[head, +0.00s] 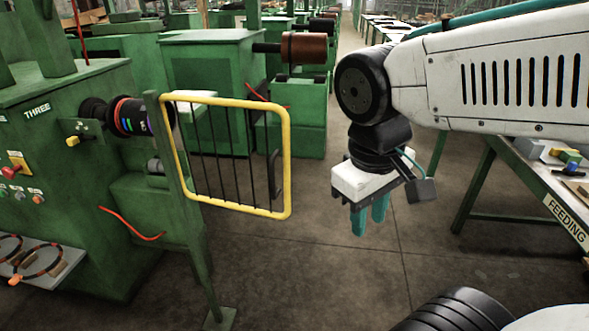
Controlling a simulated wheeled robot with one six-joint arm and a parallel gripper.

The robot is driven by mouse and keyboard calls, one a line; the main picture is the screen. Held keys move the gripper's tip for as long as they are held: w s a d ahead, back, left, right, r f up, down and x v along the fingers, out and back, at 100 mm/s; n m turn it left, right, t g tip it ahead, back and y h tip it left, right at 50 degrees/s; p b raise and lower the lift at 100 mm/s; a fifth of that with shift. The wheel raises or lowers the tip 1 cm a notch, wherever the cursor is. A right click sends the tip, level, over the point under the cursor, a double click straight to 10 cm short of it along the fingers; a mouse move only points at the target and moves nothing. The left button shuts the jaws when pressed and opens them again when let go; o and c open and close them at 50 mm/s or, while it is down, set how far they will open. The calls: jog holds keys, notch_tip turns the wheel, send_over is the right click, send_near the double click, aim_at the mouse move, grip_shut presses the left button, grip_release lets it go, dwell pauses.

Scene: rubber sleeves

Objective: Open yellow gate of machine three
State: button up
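Machine three (60,150) is the green machine at the left, with the word THREE on its side. The yellow gate (287,160) has a rounded yellow frame with thin black upright bars. Its left side meets a green post (185,190) beside the machine, and a dark handle (275,178) shows near its right side. I cannot tell for sure whether the gate is shut. My gripper (370,218) hangs fingers down to the right of the gate, apart from it. Its two teal fingers have a narrow gap between them and hold nothing.
A spool (128,117) sits on the machine. A table marked FEEDING (565,220) with small blocks stands at the right. The floor (330,275) before the gate is clear. Other green machines stand behind.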

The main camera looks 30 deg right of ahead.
jog(key=w+d+f+n+g+h, duration=0.2)
jog(key=w+d+n+h, duration=0.1)
jog(key=w+n+h, duration=0.25)
jog(key=n+t+h, duration=0.8)
jog(key=n+t, duration=0.4)
jog(key=n, duration=0.6)
send_near(271, 176)
jog(key=x, duration=1)
jog(key=shift+w+d, duration=0.2)
jog(key=shift+w, duration=0.05)
grip_shut()
jog(key=shift+s, duration=0.1)
